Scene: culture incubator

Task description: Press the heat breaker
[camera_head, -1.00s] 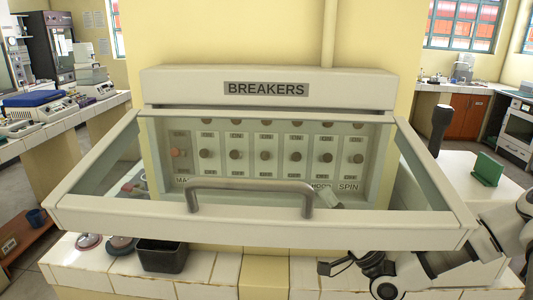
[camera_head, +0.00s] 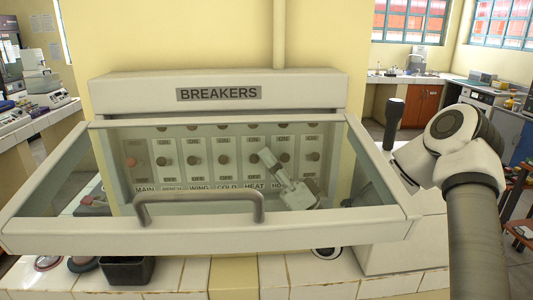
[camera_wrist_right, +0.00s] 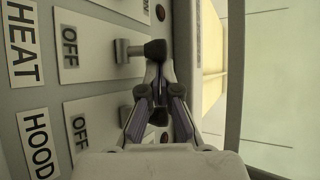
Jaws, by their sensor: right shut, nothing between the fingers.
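The breaker panel has a row of switches with dark knobs behind a raised, glazed cover (camera_head: 205,236). The HEAT breaker (camera_head: 253,160) sits right of COLD. In the right wrist view its dark-knobbed lever (camera_wrist_right: 154,50) sticks out beside an OFF plate, by the HEAT label (camera_wrist_right: 22,45). My right gripper (camera_head: 266,157) is behind the glass, shut and empty, its tips at the HEAT knob. In the right wrist view the fingertips (camera_wrist_right: 155,70) are right by that knob; I cannot tell whether they touch. My left gripper is not in view.
The HOOD lever (camera_wrist_right: 124,115), next to HEAT, is partly hidden behind my fingers. The cover's handle (camera_head: 200,205) crosses the front. A black bin (camera_head: 127,271) stands on the tiled counter below. A black upright handle (camera_head: 393,122) stands to the right.

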